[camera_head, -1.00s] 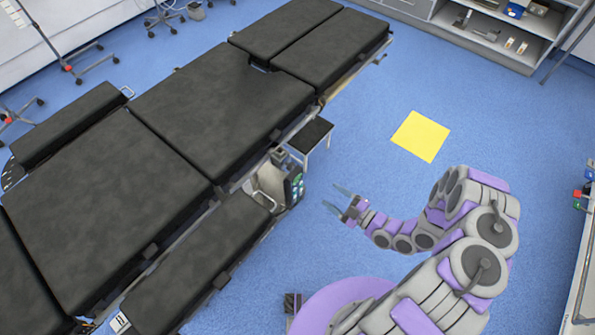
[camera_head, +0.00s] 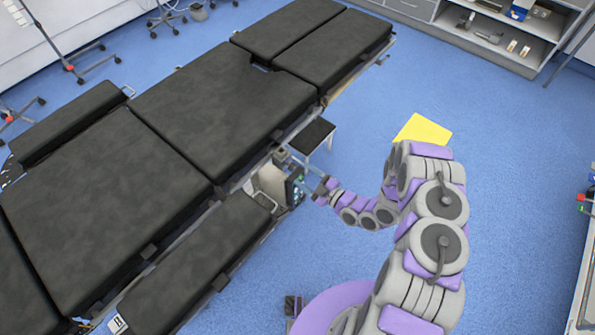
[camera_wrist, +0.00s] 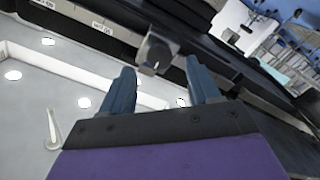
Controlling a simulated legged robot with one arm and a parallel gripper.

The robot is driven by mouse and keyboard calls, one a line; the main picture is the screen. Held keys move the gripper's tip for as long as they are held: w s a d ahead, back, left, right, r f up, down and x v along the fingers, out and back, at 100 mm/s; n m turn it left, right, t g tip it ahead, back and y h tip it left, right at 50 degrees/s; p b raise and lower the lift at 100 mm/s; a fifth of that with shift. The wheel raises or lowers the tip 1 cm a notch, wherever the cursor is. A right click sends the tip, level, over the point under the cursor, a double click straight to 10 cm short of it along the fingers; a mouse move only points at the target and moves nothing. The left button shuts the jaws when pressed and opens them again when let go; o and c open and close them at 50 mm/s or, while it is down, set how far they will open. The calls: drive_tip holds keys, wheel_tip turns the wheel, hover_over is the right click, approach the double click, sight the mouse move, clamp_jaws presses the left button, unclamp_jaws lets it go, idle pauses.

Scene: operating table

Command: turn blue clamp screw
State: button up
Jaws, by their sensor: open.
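My gripper (camera_head: 306,178) is beside the near long edge of the operating table (camera_head: 215,105), at the table's side rail. In the wrist view my gripper (camera_wrist: 160,68) has its two blue-grey fingers apart, with nothing held between them. A grey clamp block (camera_wrist: 157,52) with a rounded end sits on the dark rail, just beyond the fingertips and roughly between them. I cannot make out a blue screw on it; its colour looks grey. In the head view the clamp is too small to tell apart from the parts around my gripper.
A small dark-topped step (camera_head: 312,135) stands close behind my gripper. A grey box-like unit (camera_head: 272,183) hangs at the table's side, left of my gripper. A yellow square (camera_head: 425,130) lies on the blue floor. The floor to the right is mostly clear.

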sight(294, 169)
drive_tip(key=shift+b+x, duration=0.3)
drive_tip(key=shift+x, duration=1.7)
drive_tip(key=c, duration=1)
